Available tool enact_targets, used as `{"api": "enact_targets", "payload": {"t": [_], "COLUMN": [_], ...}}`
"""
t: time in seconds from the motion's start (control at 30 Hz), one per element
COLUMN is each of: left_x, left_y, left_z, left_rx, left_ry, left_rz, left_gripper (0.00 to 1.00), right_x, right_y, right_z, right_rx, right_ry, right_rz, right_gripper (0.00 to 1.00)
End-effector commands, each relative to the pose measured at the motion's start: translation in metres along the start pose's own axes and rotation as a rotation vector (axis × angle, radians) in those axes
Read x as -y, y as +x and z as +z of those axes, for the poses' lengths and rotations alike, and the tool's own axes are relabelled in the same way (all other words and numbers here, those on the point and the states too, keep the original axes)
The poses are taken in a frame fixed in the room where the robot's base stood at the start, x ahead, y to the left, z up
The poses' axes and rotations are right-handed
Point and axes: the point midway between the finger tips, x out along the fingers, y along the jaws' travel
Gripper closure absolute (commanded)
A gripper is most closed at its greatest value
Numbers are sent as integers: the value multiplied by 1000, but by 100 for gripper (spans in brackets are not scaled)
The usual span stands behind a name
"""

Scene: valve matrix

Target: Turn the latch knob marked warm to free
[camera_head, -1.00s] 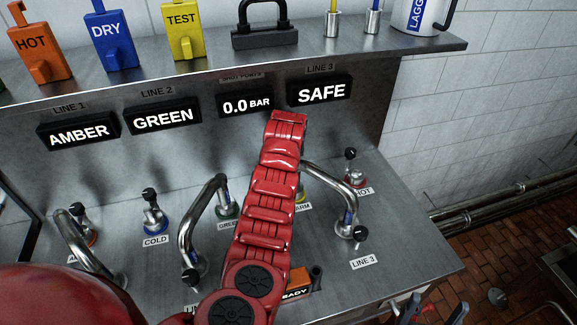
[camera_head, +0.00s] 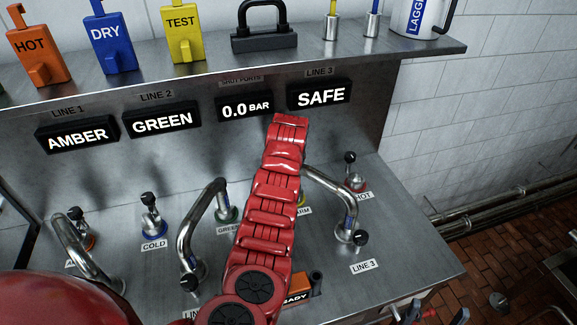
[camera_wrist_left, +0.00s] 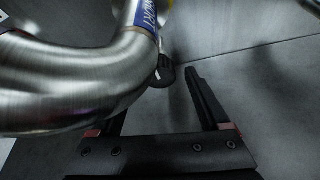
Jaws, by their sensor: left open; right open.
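The warm latch knob is mostly hidden behind my left arm in the head view. Only part of its label, reading "ARM" (camera_head: 302,210), and a bit of yellow show beside the arm. My left gripper is hidden in the head view. In the left wrist view my left gripper (camera_wrist_left: 157,94) is open, and its left finger is partly covered by a steel pipe (camera_wrist_left: 65,85). A black knob end (camera_wrist_left: 163,76) shows beyond the fingertips, apparently untouched; I cannot tell which knob it is. My right gripper (camera_head: 432,314) is open and empty at the lower right.
Bent steel pipes (camera_head: 188,232) and (camera_head: 338,190) rise from the panel. The cold knob (camera_head: 150,205) and hot knob (camera_head: 352,170) stand nearby. Displays read AMBER, GREEN, 0.0 BAR and SAFE (camera_head: 320,95). A shelf above carries coloured tags and a padlock (camera_head: 264,30).

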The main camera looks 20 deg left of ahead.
Motion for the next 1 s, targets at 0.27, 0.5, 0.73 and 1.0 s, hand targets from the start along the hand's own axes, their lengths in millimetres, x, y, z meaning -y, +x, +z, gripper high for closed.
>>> {"api": "enact_targets", "payload": {"t": [0.27, 0.5, 0.73, 1.0], "left_x": [0, -1, -2, 0], "left_y": [-12, -51, -100, -120], "left_z": [-1, 0, -1, 0], "left_rx": [-4, -5, -5, 1], "left_ry": [-2, 1, 2, 0], "left_rz": [0, 1, 2, 0], "left_gripper": [21, 21, 21, 21], "right_x": [0, 1, 1, 1], "right_y": [-5, -19, -27, -27], "right_z": [1, 3, 5, 5], "right_rx": [0, 0, 0, 0], "right_ry": [0, 0, 0, 0], "right_rz": [0, 0, 0, 0], "right_gripper": [21, 21, 21, 21]}}
